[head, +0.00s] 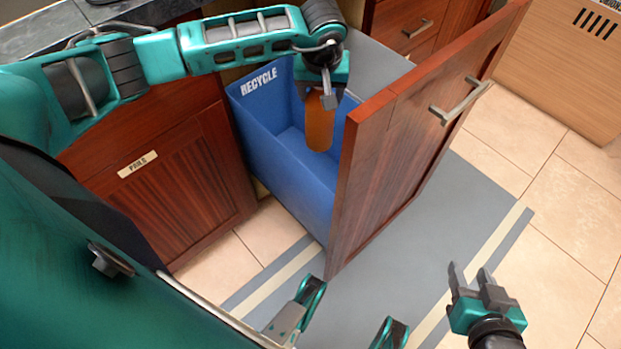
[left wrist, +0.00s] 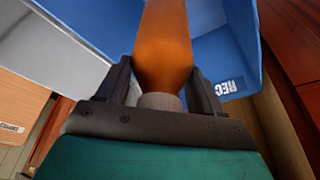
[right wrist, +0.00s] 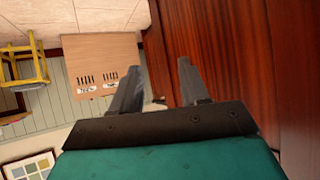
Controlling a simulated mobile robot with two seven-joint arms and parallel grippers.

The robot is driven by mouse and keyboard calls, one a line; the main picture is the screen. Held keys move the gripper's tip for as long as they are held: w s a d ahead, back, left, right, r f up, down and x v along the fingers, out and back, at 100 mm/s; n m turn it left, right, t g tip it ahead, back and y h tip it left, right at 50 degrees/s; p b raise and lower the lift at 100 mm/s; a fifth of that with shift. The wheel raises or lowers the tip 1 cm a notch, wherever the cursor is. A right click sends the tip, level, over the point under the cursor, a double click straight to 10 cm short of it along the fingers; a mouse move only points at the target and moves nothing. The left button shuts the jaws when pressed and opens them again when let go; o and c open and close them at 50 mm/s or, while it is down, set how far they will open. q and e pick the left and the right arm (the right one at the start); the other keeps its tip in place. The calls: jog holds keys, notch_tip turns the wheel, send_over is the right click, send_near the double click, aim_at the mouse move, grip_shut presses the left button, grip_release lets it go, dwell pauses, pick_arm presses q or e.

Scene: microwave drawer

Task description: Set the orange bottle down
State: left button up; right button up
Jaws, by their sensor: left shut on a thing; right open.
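The orange bottle (head: 319,122) hangs below my left gripper (head: 325,92), inside the upper part of the blue recycle bin (head: 290,183). In the left wrist view the bottle (left wrist: 164,50) sits between the two fingers of my left gripper (left wrist: 163,90), with its grey neck at the palm. My left gripper is shut on it. The bin's blue walls (left wrist: 225,55) surround the bottle in that view. My right gripper (head: 470,283) is open and empty, low at the right over the floor; its spread fingers also show in the right wrist view (right wrist: 157,85).
The bin stands in a pulled-out drawer with a tall red wooden front (head: 390,150) and a metal handle (head: 460,102). A closed cabinet (head: 165,175) is at the left. A light wooden box (head: 560,65) stands at the back right. Tiled floor (head: 570,215) is clear at the right.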

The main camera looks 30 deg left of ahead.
aim_at(319, 143)
pick_arm(q)
notch_tip(319, 143, down, 16)
jog(key=b, duration=0.4)
jog(key=shift+b, duration=0.3)
notch_tip(319, 143, down, 5)
jog(key=shift+b, duration=0.8)
pick_arm(e)
jog(key=a+f, duration=0.1)
jog(key=f, duration=0.2)
jog(key=shift+w+a+y, duration=0.4)
pick_arm(q)
jog(key=shift+f, duration=0.1)
jog(key=o, duration=1.1)
jog(key=shift+o, duration=0.9)
pick_arm(e)
jog(key=shift+s+f, duration=0.1)
jog(key=shift+f, duration=0.05)
jog(key=shift+s+f, duration=0.1)
